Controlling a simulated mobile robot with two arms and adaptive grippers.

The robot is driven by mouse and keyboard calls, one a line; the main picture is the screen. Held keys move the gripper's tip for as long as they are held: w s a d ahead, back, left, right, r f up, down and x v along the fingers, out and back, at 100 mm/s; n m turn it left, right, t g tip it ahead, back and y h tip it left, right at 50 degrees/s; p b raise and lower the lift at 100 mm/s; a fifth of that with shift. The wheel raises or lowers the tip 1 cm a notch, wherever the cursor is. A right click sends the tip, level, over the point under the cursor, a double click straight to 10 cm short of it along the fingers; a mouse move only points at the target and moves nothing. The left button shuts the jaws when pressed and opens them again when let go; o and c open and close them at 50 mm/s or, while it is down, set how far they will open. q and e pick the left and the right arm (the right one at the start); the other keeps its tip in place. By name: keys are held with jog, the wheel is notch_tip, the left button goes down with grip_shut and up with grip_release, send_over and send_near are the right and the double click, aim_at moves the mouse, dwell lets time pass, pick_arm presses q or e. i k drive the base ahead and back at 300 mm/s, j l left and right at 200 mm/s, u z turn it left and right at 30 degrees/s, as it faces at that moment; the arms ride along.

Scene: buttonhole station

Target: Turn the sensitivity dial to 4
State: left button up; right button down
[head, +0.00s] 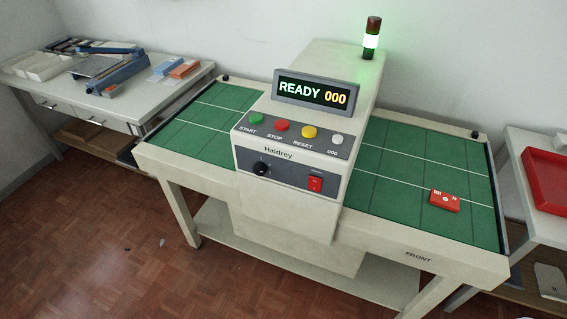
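The sensitivity dial seems to be the black round knob (261,168) at the left of the lower front panel of the white machine (292,207). Its pointer and scale marks are too small to read, so I cannot tell its setting. The display (315,92) above reads "READY 000". A row of buttons sits over the knob: green (257,118), red (282,125), yellow (309,132) and white (337,139). A red switch (315,184) is right of the knob. Neither of my grippers is in view.
The machine straddles a green-topped table (408,160) with a red box (444,201) on its right half. A signal lamp (371,40) glows green. A cluttered side table (105,104) stands left; another with a red tray (545,181) stands right. The floor in front is mostly clear.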

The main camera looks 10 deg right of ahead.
aim_at(260, 168)
jog(key=z, duration=0.2)
jog(key=i+j+z, duration=0.25)
jog(key=z, duration=0.2)
jog(key=i+j+z, duration=0.15)
jog(key=j+z, duration=0.25)
jog(key=j, duration=0.1)
